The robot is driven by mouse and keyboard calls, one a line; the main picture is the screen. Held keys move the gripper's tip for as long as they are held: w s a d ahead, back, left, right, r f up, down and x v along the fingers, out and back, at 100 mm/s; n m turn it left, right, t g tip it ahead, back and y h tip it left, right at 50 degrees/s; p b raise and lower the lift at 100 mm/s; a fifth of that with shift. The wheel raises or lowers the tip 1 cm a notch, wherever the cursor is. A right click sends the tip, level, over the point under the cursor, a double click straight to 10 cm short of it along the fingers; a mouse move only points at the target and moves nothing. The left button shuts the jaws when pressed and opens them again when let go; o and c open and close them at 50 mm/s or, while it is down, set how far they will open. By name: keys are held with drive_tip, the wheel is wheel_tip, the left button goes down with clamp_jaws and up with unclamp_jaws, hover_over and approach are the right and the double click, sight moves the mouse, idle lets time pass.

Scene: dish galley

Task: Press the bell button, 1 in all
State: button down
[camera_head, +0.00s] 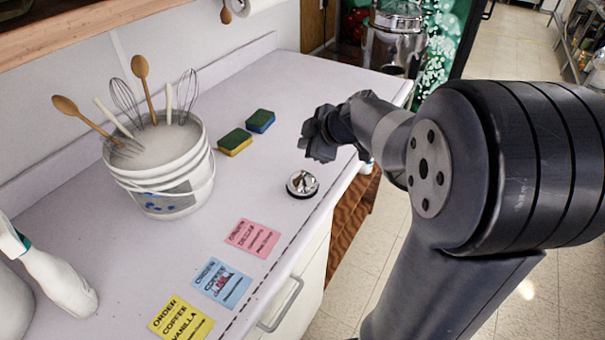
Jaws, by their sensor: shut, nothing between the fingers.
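The bell (302,184) is a small silver dome on a dark round base. It stands on the white counter (270,100) near its front edge. My gripper (312,143) is above the counter, a little above and behind the bell in the head view. The gripper is shut and empty, with a visible gap between it and the bell. The bell's top is in plain view, but its small button is hard to make out.
A white bucket (165,197) of whisks and wooden spoons stands at left. Two sponges (235,142) lie behind the bell. Pink (252,238), blue (221,284) and yellow (181,321) order cards lie in front. A spray bottle (58,283) stands at lower left.

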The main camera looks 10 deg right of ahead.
wheel_tip(320, 180, down, 4)
drive_tip(key=shift+f+b, duration=0.1)
drive_tip(key=shift+b, duration=1.15)
drive_tip(key=shift+f+b, duration=0.7)
drive_tip(key=shift+b, duration=0.35)
drive_tip(key=shift+f+b, duration=0.95)
drive_tip(key=shift+b, duration=0.8)
idle(0.6)
idle(0.3)
drive_tip(key=shift+r+p, duration=0.35)
drive_tip(key=shift+r, duration=0.65)
wheel_tip(320, 180, up, 5)
drive_tip(key=shift+p, duration=1.1)
drive_tip(key=shift+f, duration=0.1)
